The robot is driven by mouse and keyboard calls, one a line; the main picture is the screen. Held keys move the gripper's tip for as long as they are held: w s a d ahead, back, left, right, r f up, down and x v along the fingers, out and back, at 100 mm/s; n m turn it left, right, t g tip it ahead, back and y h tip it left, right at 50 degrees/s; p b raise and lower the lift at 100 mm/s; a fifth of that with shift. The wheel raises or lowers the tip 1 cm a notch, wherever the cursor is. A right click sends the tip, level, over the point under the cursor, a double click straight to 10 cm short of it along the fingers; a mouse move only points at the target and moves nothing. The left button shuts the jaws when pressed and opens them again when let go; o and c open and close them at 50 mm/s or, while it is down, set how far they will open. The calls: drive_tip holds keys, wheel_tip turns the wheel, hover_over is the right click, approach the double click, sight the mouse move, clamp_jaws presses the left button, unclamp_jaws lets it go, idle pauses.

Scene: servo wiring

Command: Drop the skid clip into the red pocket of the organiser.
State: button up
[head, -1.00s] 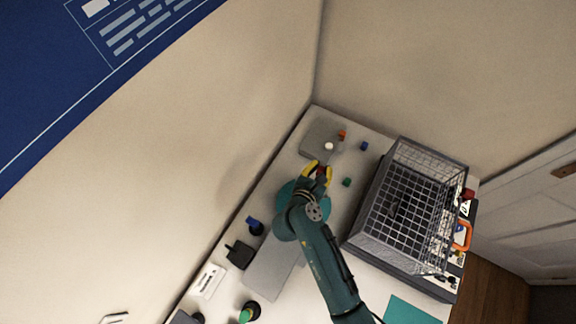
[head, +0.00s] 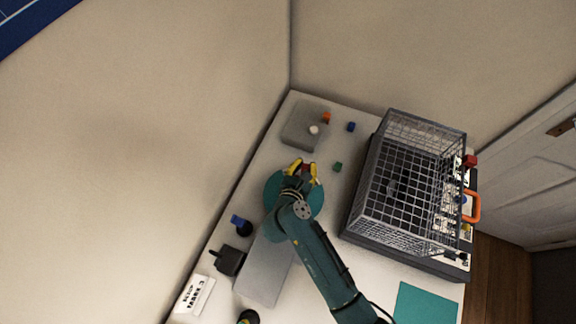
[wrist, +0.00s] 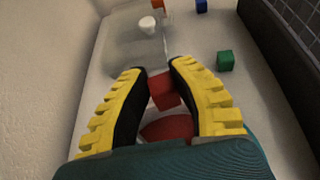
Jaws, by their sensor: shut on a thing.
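My gripper (head: 303,166) is over the table near the teal round disc (head: 314,201), with its yellow fingers pointing toward the back corner. In the wrist view my gripper (wrist: 157,74) is shut on a small red block (wrist: 163,91), which sits between the black finger pads. The block may be the skid clip; its shape does not settle this. A second red, rounded surface (wrist: 167,129) shows below it between the fingers. I cannot make out an organiser with a red pocket for certain.

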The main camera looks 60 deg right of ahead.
drive_tip(key=o, duration=0.9)
drive_tip(key=shift+a, duration=0.1)
drive_tip(key=v, duration=1.2)
drive_tip(key=shift+w, duration=0.1)
